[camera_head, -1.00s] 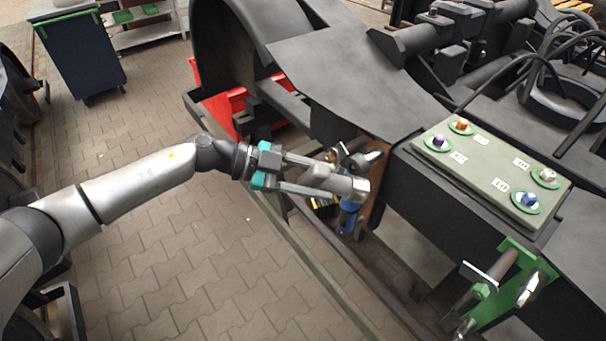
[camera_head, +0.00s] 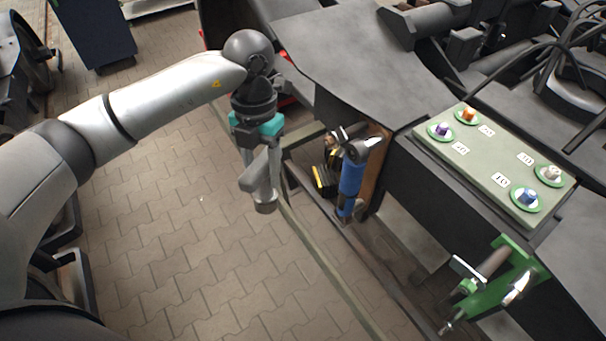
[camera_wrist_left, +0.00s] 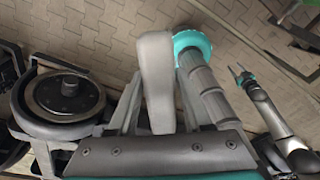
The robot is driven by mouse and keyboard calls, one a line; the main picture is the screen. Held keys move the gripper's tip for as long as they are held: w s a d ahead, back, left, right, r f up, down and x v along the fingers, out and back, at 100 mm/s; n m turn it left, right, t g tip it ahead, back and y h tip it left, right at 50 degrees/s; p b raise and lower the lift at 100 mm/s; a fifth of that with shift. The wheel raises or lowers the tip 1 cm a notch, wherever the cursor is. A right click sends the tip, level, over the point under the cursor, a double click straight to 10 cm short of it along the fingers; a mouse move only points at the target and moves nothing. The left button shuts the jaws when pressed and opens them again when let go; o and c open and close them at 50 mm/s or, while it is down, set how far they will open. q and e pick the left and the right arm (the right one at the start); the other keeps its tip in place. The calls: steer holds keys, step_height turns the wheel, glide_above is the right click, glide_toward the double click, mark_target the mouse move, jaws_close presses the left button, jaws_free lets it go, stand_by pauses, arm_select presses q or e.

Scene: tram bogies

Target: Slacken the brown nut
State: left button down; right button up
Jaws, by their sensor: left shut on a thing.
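My left gripper (camera_head: 262,158) points down over the paved floor, left of the bogie frame. It is shut on a grey tool (camera_head: 265,200) with a round end. In the left wrist view a grey ribbed cylinder with a teal ring (camera_wrist_left: 193,42) shows beside a grey finger. The orange-brown nut (camera_head: 468,115) sits in a green ring at the far left corner of the pale green plate (camera_head: 484,172), well right of the gripper. Purple (camera_head: 442,129), white (camera_head: 550,172) and blue (camera_head: 528,196) nuts sit on the same plate. My right gripper (camera_wrist_left: 239,72) shows small in the left wrist view.
A blue-handled tool (camera_head: 351,186) hangs on a brown panel at the frame's side. A green bracket (camera_head: 505,283) with metal tools projects at the lower right. Dark cables (camera_head: 556,75) lie behind the plate. The paved floor (camera_head: 190,250) is clear.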

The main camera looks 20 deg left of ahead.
arm_select(q)
steer(key=shift+m+t, duration=0.3)
steer(key=shift+t, duration=0.5)
steer(key=a, duration=0.1)
steer(key=w+a+r, duration=0.1)
steer(key=a, duration=0.1)
steer(key=a+r, duration=0.1)
steer(key=a, duration=0.1)
steer(key=shift+w+r, duration=0.1)
steer(key=shift+w, duration=0.1)
arm_select(e)
steer(key=shift+w+d+r, duration=0.2)
steer(key=shift+w+d, duration=0.1)
arm_select(q)
steer(key=shift+w+d+r, duration=0.1)
arm_select(e)
steer(key=shift+f, duration=0.1)
